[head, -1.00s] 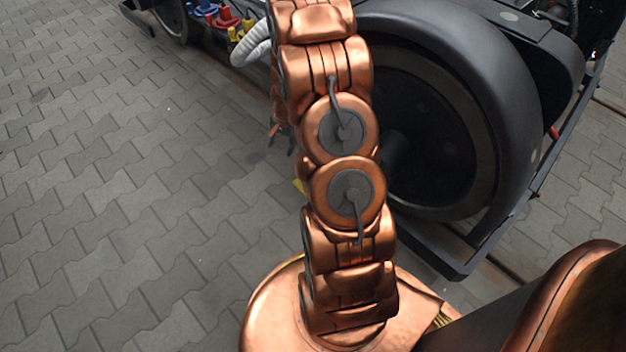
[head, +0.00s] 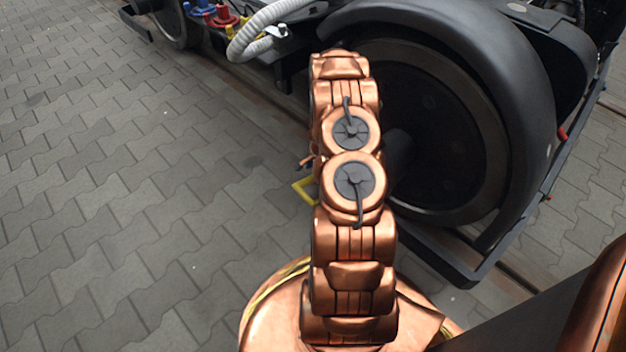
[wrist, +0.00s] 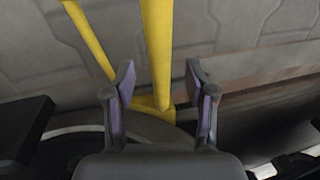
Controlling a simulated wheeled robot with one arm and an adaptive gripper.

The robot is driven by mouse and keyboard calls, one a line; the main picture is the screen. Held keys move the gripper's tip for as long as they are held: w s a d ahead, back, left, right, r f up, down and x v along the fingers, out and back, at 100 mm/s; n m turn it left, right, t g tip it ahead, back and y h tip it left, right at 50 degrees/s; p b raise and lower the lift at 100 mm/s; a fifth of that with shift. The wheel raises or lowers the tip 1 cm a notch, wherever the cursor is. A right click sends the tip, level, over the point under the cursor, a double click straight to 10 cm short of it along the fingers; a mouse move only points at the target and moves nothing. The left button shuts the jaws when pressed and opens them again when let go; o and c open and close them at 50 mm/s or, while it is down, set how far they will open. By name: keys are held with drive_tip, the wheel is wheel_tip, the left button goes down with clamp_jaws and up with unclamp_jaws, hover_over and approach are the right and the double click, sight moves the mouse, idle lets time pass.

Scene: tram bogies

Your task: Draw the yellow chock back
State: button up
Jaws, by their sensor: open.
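The yellow chock (head: 303,189) shows in the head view as a small yellow corner on the paving, left of my copper arm and beside the wheel; the arm hides the rest. In the wrist view the chock is two yellow bars (wrist: 157,50) joined at a yellow base (wrist: 150,108). My gripper (wrist: 160,78) is open, with one finger on each side of the thicker bar. I cannot tell whether the fingers touch it. In the head view the arm hides the gripper.
The large dark wheel (head: 455,130) stands right of my arm, with a dark frame bar (head: 440,262) low in front. A white ribbed hose (head: 262,25) and red, blue and yellow fittings (head: 222,18) are at the top. The paving (head: 120,180) on the left is clear.

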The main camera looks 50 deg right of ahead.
drive_tip(key=f, duration=0.2)
drive_tip(key=f+b, duration=0.1)
drive_tip(key=w+f+b, duration=0.1)
drive_tip(key=f, duration=0.1)
drive_tip(key=shift+f, duration=0.35)
clamp_jaws()
idle(0.3)
